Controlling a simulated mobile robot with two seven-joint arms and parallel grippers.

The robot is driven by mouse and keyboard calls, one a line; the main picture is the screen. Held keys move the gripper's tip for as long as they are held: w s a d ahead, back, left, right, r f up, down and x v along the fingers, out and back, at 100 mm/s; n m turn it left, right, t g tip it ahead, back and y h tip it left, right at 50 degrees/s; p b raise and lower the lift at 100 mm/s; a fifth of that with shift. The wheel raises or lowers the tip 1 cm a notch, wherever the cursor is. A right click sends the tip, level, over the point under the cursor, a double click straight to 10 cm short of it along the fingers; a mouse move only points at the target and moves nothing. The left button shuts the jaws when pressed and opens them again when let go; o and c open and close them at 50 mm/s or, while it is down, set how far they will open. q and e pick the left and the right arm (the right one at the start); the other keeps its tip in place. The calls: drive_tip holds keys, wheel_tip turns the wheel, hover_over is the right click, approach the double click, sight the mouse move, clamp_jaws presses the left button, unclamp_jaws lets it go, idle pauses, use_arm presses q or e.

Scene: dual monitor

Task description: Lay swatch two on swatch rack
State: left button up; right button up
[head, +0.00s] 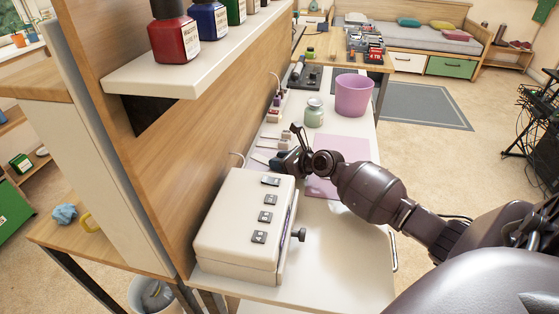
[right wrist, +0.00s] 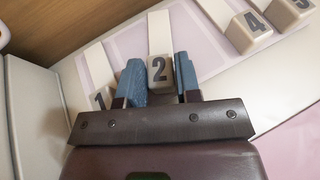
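Swatch two (right wrist: 160,72) is a pale strip with a grey end block marked 2, seen in the right wrist view. My right gripper (right wrist: 161,80) has its blue fingers close on both sides of that block and appears shut on it. The strip lies over the pale lilac swatch rack (right wrist: 200,45), between swatches 1 and 4; I cannot tell whether it touches the rack. In the head view my right gripper (head: 283,158) is low over the desk, behind the cream box. It hides most of the rack there. My left gripper is not in view.
Swatch 1 (right wrist: 99,98), swatch 4 (right wrist: 250,28) and swatch 5 (right wrist: 296,12) flank swatch two. The cream box (head: 240,235) stands close by. A pink mat (head: 352,152), a jar (head: 314,113) and a purple bin (head: 353,96) are beyond. A shelf with bottles (head: 190,75) overhangs at left.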

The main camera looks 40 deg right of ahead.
drive_tip(key=o, duration=0.3)
drive_tip(key=shift+r, duration=0.1)
drive_tip(key=shift+s+r, duration=0.1)
drive_tip(key=shift+r, duration=0.1)
drive_tip(key=p+v, duration=0.3)
drive_tip(key=v, duration=0.7)
drive_tip(key=shift+s+r, duration=0.15)
drive_tip(key=shift+s+d+r+p, duration=0.2)
drive_tip(key=shift+s+p, duration=0.15)
drive_tip(key=shift+s, duration=0.25)
drive_tip(key=shift+f, duration=0.1)
drive_tip(key=shift+s, duration=0.1)
